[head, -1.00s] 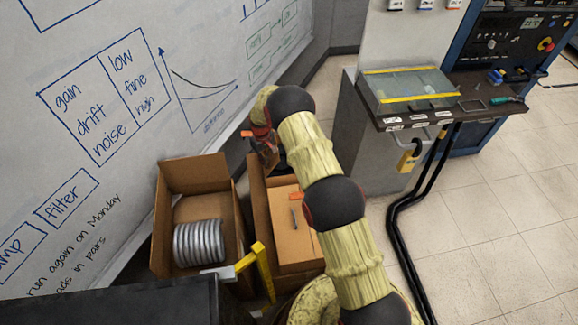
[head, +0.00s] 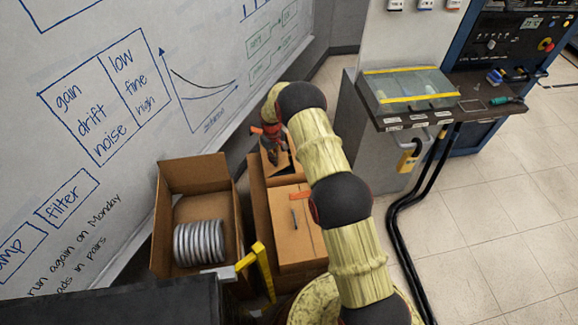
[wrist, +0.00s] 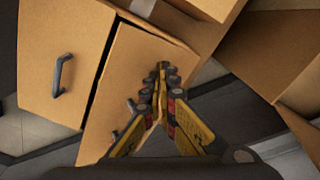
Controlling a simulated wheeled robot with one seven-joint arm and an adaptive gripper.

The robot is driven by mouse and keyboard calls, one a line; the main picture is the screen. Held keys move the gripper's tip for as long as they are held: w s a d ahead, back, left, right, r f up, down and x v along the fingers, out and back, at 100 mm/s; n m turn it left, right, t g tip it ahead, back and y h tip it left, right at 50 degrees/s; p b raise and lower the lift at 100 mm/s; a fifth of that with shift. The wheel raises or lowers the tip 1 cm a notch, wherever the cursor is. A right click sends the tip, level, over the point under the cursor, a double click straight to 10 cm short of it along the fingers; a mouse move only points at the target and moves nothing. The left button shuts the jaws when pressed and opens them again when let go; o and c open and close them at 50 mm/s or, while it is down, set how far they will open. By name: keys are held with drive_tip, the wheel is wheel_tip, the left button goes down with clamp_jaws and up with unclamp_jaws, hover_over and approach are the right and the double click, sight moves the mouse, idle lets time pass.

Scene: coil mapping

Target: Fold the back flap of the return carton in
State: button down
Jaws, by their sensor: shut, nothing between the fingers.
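The return carton (head: 259,212) stands right of the coil carton in the head view. Its near flap (head: 305,245) lies flat across the top and bears a dark handle; this flap is at the left in the wrist view (wrist: 40,45). The back flap (wrist: 130,75) lies beside it across a dark gap, close to level but slightly askew. My gripper (wrist: 162,68) is shut and empty, its fingertips at the back flap's face; whether they touch it I cannot tell. In the head view my gripper (head: 273,148) is over the far end of the carton, partly hidden by my arm.
An open carton (head: 195,172) holding a grey coil (head: 199,242) stands close on the left. The whiteboard (head: 110,120) runs behind both cartons. A grey cabinet (head: 365,150) stands to the right, with black cables on the floor. The tiled floor further right is clear.

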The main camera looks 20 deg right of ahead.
sight(284, 159)
drive_tip(key=shift+s+d+f+b, duration=0.2)
drive_tip(key=shift+d+f+b, duration=0.25)
drive_tip(key=shift+d+f, duration=0.35)
drive_tip(key=shift+s+d+f+b, duration=0.15)
drive_tip(key=shift+d+f+b, duration=0.3)
drive_tip(key=shift+d+f, duration=0.35)
drive_tip(key=shift+d+r, duration=0.1)
drive_tip(key=shift+d+f+b, duration=0.2)
drive_tip(key=shift+f+b, duration=0.4)
drive_tip(key=shift+f, duration=0.3)
drive_tip(key=shift+s+f, duration=0.3)
drive_tip(key=shift+w+d+r+p, duration=0.1)
drive_tip(key=shift+r+p, duration=0.25)
drive_tip(key=shift+r, duration=0.5)
drive_tip(key=shift+w+d+r+p, duration=0.1)
drive_tip(key=shift+r+p, duration=0.25)
drive_tip(key=shift+r, duration=0.5)
drive_tip(key=shift+a+r+p, duration=0.15)
drive_tip(key=shift+r+p, duration=1.35)
drive_tip(key=shift+r, duration=1.9)
